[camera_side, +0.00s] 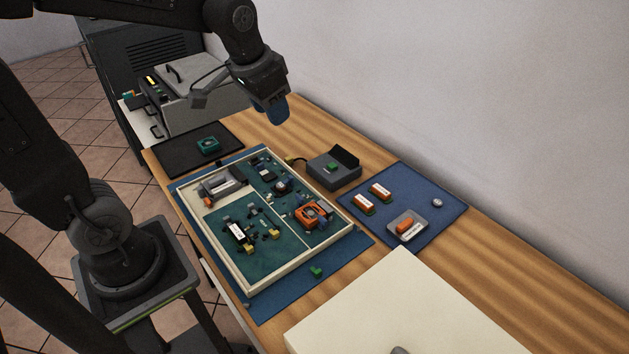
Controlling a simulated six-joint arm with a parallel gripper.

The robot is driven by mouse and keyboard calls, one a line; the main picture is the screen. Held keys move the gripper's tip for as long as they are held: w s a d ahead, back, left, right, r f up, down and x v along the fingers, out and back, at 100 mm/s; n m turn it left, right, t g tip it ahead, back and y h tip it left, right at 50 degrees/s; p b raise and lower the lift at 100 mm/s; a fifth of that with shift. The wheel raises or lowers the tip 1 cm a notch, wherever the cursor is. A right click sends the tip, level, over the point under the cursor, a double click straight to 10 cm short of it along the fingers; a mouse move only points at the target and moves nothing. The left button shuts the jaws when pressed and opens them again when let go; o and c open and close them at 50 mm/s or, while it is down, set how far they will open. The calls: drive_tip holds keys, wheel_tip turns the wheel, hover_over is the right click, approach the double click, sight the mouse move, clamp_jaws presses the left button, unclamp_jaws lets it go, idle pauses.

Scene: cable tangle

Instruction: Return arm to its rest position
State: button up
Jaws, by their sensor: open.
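My gripper (271,108) hangs in the air above the back part of the wooden table (403,262), pointing down. Its end looks blue. It is open, and nothing shows held in it. It is apart from everything below it.
Below stands a divided tray (251,288) with several small parts. Right of it are a grey box (333,168) and a blue mat (441,199) with orange parts. A black mat (225,134) lies left. A grey machine (187,92) stands behind. A white wall bounds the right.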

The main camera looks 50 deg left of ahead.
drive_tip(key=s+d+r+t, duration=0.1)
drive_tip(key=s+d, duration=0.4)
drive_tip(key=s, duration=0.7)
drive_tip(key=shift+t+h, duration=0.3)
drive_tip(key=shift+t, duration=0.2)
drive_tip(key=shift+w, duration=0.1)
